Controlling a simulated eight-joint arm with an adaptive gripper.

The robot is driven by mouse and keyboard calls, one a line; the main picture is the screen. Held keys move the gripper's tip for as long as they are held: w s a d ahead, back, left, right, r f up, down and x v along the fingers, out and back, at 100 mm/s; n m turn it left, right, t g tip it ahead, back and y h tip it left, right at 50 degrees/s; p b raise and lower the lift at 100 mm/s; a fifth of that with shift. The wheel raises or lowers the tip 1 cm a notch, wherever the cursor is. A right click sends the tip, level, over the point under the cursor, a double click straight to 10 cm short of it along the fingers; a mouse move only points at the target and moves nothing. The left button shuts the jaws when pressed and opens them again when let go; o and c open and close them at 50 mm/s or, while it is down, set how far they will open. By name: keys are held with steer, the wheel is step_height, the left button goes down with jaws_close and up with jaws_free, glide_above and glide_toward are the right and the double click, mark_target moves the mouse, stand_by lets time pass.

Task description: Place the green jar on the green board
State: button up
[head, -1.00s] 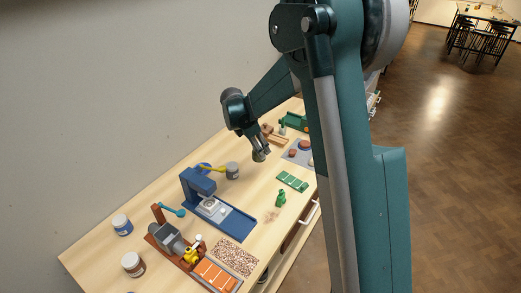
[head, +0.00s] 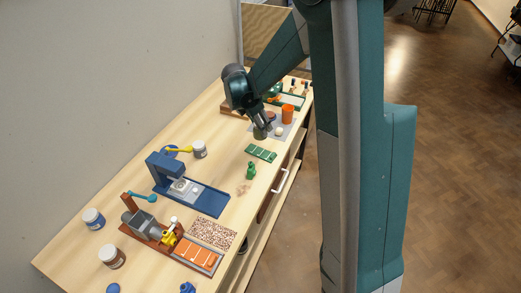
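My gripper (head: 263,127) is shut on a small dark olive-green jar (head: 260,134), which shows just below the fingertips. The gripper points down over the far half of the bench. A flat green board (head: 262,153) with pale marks lies just in front of the jar, near the bench's right edge. The jar is beyond this board in the picture. I cannot tell whether the jar touches the bench. The fingers hide part of the jar.
A grey mat (head: 289,126) with an orange cup (head: 288,113) and a pale ball lies right beside the gripper. A small green object (head: 251,170) stands nearer. A blue stand with a scale (head: 184,187), a grey jar (head: 199,149) and a brown machine (head: 146,226) fill the nearer bench.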

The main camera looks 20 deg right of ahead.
mark_target(255, 132)
steer(key=shift+d+f, duration=0.1)
stand_by(0.3)
steer(key=shift+f, duration=2.85)
steer(key=shift+f, duration=2.1)
steer(key=shift+f, duration=0.15)
steer(key=o, duration=1)
steer(key=shift+r, duration=0.2)
steer(key=shift+v, duration=6.05)
